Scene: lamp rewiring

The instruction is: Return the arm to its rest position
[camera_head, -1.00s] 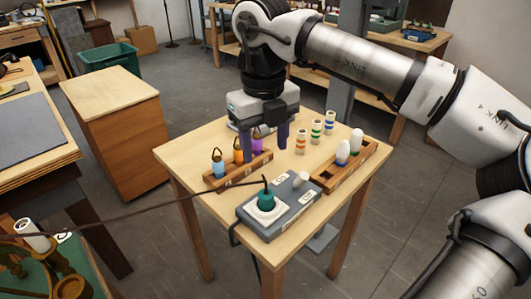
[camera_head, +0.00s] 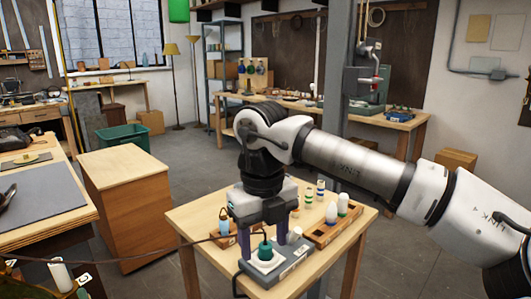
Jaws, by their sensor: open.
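My gripper (camera_head: 260,234) points down over the small wooden table (camera_head: 195,215), its two purple fingers apart with a gap between them. The teal plug (camera_head: 264,251) with its dark cord sits upright on the grey box (camera_head: 262,275), low in the gap between the fingers as pictured. I cannot tell whether the fingers touch it. My arm reaches in from the right side of the picture.
A blue bottle-like piece (camera_head: 223,222) stands in a rack partly hidden behind the fingers. White bulbs (camera_head: 331,212) stand in a wooden rack (camera_head: 338,226) on the right, with banded cylinders (camera_head: 308,201) behind. A wooden cabinet (camera_head: 138,200) stands left.

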